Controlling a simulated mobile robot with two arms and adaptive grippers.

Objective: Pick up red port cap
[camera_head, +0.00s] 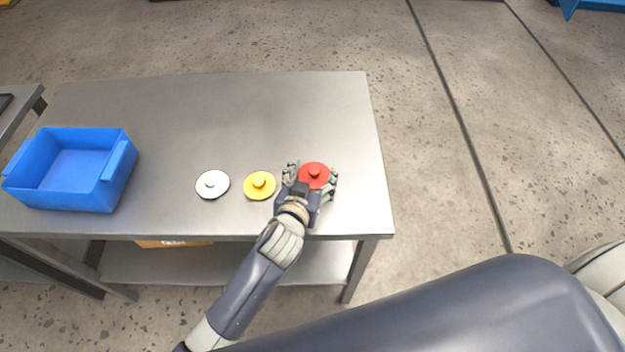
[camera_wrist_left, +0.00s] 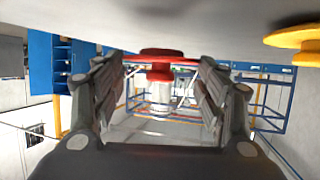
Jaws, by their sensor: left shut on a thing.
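The red port cap (camera_head: 314,171) is a round disc with a small knob, near the right end of the metal table. My left gripper (camera_head: 312,178) reaches it from the front, with a finger on either side, and is shut on it. In the left wrist view, which shows the tabletop along the top, the red cap (camera_wrist_left: 160,72) sits between the two fingers (camera_wrist_left: 162,80). Whether it is lifted off the table is hard to tell. My right gripper is not in view.
A yellow cap (camera_head: 260,185) lies just left of my left gripper, and a white cap (camera_head: 212,184) further left. A blue bin (camera_head: 117,165) stands at the table's left end. The back of the metal table (camera_head: 230,110) is clear.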

